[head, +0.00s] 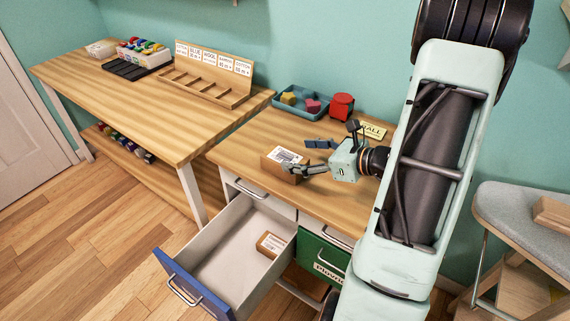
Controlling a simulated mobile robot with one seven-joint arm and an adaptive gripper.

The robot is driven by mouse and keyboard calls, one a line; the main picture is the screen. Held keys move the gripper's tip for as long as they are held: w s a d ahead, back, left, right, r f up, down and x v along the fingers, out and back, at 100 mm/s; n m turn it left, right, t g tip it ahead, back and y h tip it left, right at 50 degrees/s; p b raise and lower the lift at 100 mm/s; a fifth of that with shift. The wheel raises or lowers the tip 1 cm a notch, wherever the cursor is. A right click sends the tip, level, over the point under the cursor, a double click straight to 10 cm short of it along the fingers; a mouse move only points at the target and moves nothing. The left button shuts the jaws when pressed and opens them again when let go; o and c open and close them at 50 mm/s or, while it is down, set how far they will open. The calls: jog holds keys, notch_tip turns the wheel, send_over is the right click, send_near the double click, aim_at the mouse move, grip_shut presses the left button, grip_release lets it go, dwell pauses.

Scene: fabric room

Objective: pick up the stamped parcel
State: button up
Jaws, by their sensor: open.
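A brown parcel (271,166) with a white printed label on top stands near the front left edge of the desk (244,152). My gripper (298,157) is open just right of it, with its fingers pointing left. The near finger overlaps the parcel's right end in the picture; I cannot tell whether they touch. A second brown parcel (266,243) with a white label lies inside the open blue-fronted drawer (222,259). The markings are too small for me to tell which parcel is stamped.
The drawer juts out in front. A long table (120,95) stands left, an ironing board (520,213) right.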

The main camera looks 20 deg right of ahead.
aim_at(287, 158)
jog(key=x, duration=0.5)
jog(key=shift+s+a+f+b, duration=0.15)
jog(key=shift+a+f+b, duration=0.15)
jog(key=shift+a+f, duration=0.15)
jog(key=shift+c, duration=0.4)
jog(key=shift+d, duration=0.1)
jog(key=c, duration=1.3)
